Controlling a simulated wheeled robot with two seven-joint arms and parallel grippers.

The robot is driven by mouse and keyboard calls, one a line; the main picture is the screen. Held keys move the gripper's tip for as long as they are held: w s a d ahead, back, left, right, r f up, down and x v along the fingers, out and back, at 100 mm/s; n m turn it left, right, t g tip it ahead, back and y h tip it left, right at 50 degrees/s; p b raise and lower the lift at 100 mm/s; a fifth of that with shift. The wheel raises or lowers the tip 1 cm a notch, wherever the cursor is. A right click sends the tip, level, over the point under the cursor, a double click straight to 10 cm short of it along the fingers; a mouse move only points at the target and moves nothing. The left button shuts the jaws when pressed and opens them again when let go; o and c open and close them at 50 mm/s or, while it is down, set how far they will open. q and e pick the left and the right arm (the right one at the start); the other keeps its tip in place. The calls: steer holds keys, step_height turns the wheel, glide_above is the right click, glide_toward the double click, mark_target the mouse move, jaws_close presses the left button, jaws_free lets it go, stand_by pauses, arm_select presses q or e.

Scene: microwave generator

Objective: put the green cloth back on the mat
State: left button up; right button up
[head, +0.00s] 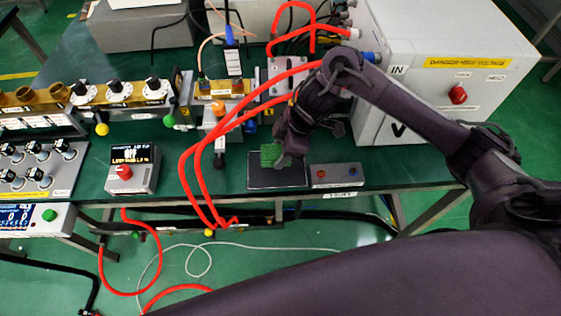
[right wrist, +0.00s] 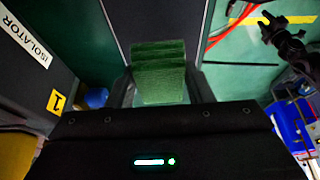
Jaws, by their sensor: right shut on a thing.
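The green cloth (head: 270,154) is a small folded piece at the tip of my right gripper (head: 284,157). My right gripper is shut on it and points down over the black mat (head: 277,178). In the right wrist view the cloth (right wrist: 160,75) shows as folded layers between the fingers, with a dark surface that looks like the mat (right wrist: 152,20) beyond it. In the head view the cloth overlaps the mat's back part. I cannot tell whether it touches the mat. My left gripper does not show clearly in either view.
A large white high-voltage cabinet (head: 440,75) stands behind at right. A display unit (head: 134,168) sits at left. The table's front edge is close.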

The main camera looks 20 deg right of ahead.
steer(key=shift+f, duration=0.25)
step_height(320, 180, down, 4)
steer(key=shift+r, duration=0.2)
steer(key=shift+f, duration=0.25)
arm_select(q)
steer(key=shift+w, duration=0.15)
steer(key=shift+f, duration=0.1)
arm_select(e)
steer(key=shift+f, duration=0.1)
steer(key=o, duration=0.9)
